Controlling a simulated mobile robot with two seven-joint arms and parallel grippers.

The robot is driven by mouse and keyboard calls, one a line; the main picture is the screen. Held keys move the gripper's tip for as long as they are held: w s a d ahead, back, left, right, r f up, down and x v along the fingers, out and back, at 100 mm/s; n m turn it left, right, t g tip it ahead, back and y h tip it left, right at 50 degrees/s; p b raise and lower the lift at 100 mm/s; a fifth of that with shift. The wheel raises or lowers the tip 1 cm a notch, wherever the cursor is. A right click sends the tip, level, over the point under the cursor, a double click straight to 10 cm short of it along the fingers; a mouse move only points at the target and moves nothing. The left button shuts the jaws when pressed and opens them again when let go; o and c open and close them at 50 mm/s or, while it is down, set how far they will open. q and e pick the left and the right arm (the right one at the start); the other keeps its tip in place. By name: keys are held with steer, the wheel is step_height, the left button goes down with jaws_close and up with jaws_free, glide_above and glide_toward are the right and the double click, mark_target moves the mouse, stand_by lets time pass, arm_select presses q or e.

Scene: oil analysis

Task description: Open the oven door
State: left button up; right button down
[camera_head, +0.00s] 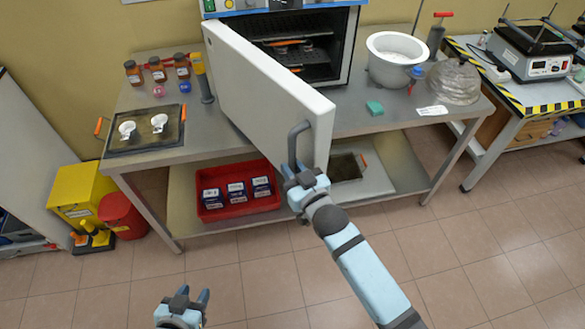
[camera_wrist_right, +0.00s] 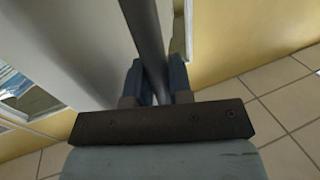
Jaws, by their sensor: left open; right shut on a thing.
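The oven (camera_head: 335,45) stands on the steel table, with racks and some items visible in its dark interior. Its white door (camera_head: 262,85) is swung well out toward me, and the opening shows to the right of it. The dark door handle (camera_head: 293,143) is at the door's near edge. My right gripper (camera_head: 298,172) is shut on the handle; in the right wrist view the handle bar (camera_wrist_right: 146,40) runs between the fingers (camera_wrist_right: 160,82). My left gripper (camera_head: 190,296) is open and empty, low over the floor at the bottom, apart from the door.
A red bin (camera_head: 240,212) sits on the lower shelf. The floor in front is clear.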

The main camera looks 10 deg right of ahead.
steer(key=c, duration=1.1)
jaws_free()
steer(key=shift+o, duration=0.2)
steer(key=b+v, duration=0.2)
steer(key=v, duration=1.1)
steer(key=shift+s+d, duration=0.2)
steer(key=shift+s, duration=0.15)
steer(key=shift+c, duration=0.4)
